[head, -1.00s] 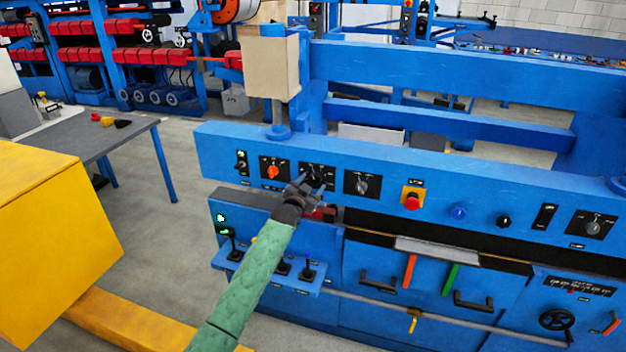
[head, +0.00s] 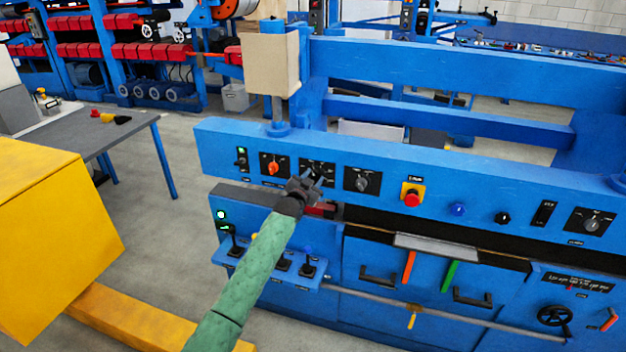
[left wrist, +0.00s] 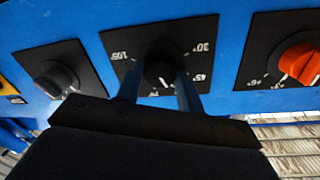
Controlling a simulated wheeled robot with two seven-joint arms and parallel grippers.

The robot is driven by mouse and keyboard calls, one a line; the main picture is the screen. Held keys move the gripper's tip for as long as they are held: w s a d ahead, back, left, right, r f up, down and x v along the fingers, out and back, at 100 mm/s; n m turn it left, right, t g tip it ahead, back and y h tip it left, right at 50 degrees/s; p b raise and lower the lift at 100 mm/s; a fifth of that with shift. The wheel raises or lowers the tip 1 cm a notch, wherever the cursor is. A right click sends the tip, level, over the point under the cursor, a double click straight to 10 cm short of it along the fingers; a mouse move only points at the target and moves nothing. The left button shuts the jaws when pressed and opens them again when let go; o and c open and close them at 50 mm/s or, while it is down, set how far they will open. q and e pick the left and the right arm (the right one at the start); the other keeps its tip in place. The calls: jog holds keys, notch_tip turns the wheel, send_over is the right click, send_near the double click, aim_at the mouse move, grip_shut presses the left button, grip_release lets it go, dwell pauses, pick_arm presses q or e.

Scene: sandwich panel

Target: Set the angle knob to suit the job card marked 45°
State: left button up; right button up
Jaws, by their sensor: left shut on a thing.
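The angle knob (left wrist: 158,72) is a small black round knob on a black plate (head: 318,168) with white degree marks, in the blue panel's upper row. In the left wrist view the plate appears upside down, with 30°, 45 and 105 among its marks. A white pointer line shows on the knob's lower edge, on the side between the bottom mark and the 45. My left gripper (head: 314,181) is shut on the knob, with one finger on each side of it. I cannot make out a job card marked 45°. My right gripper is not in view.
An orange knob (head: 272,168) and a grey knob (head: 362,181) flank the angle knob closely. A red button on a yellow base (head: 412,196) sits further right.

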pick_arm(q)
jog(key=shift+f+n+b, duration=0.15)
jog(key=shift+n+b, duration=0.35)
jog(key=shift+n, duration=0.2)
jog(key=n+b, duration=0.2)
jog(key=n, duration=0.2)
jog(key=shift+n+t, duration=0.3)
jog(key=shift+n, duration=0.1)
jog(key=shift+n+b, duration=0.6)
jog(key=shift+n, duration=0.8)
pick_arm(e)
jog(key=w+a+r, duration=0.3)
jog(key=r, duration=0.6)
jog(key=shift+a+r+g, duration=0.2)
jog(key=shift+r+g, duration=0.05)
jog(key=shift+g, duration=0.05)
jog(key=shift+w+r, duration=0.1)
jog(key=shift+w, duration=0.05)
pick_arm(q)
jog(key=o, duration=1)
